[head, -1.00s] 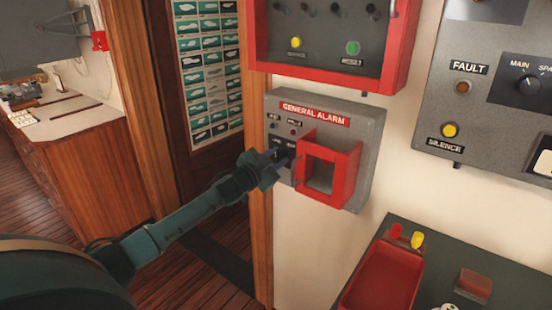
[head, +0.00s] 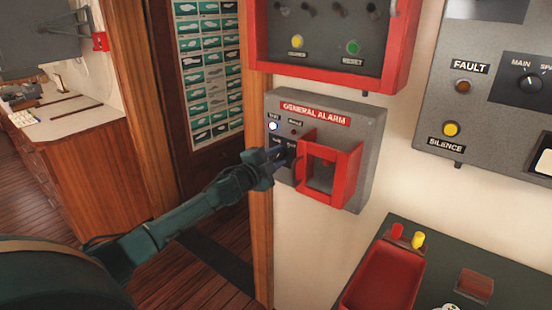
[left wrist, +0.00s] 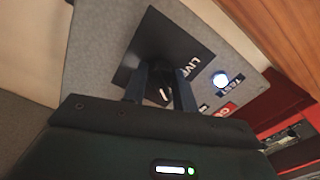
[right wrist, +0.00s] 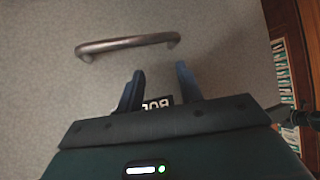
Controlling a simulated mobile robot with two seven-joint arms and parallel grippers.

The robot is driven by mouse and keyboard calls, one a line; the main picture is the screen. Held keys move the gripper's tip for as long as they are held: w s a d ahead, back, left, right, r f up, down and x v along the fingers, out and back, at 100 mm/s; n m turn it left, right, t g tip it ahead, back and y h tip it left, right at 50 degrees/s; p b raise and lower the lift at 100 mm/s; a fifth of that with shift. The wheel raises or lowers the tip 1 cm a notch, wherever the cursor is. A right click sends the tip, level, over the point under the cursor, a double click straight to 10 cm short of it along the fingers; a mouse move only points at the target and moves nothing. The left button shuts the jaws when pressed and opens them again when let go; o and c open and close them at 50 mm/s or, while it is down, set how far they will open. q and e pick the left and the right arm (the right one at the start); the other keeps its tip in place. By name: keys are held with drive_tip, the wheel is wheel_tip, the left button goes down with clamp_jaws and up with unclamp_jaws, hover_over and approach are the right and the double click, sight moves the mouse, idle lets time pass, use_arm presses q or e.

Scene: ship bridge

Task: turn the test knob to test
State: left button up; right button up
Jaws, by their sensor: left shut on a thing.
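The grey general alarm box (head: 362,185) hangs on the wall in the head view, with a red frame on its front. My left gripper (head: 281,155) reaches its left side. In the left wrist view the left gripper (left wrist: 161,90) is shut on the small dark test knob (left wrist: 162,96), which has a white pointer mark. The knob sits on a black plate (left wrist: 150,45) marked LIVE; the rest of its lettering is hidden. A small lamp (head: 273,126) above is lit bluish white; it also shows in the left wrist view (left wrist: 221,79). My right gripper (right wrist: 160,88) is open and empty.
A red-framed panel (head: 330,82) is just above the alarm box, and a grey fault panel (head: 430,105) is at right. A red tray (head: 348,300) lies on the dark counter below. A metal handle (right wrist: 125,43) on a grey surface lies ahead of my right gripper.

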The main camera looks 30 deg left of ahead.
idle(0.4)
use_arm(q)
drive_tip(key=o, duration=1)
use_arm(e)
drive_tip(key=shift+a, duration=0.15)
use_arm(q)
drive_tip(key=shift+s+f, duration=0.1)
drive_tip(key=shift+s, duration=0.45)
drive_tip(key=shift+s+a+b, duration=0.15)
drive_tip(key=shift+s+b, duration=0.25)
drive_tip(key=shift+s, duration=1.6)
drive_tip(key=shift+s+a+b, duration=0.2)
drive_tip(key=shift+s+b, duration=0.15)
drive_tip(key=shift+s, duration=1.7)
drive_tip(key=shift+s+a+b, duration=0.15)
drive_tip(key=shift+s+b, duration=0.25)
drive_tip(key=shift+s, duration=1.6)
use_arm(e)
drive_tip(key=shift+w+a+f, duration=0.15)
drive_tip(key=shift+a, duration=0.25)
drive_tip(key=shift+f, duration=0.1)
drive_tip(key=shift+d, duration=0.1)
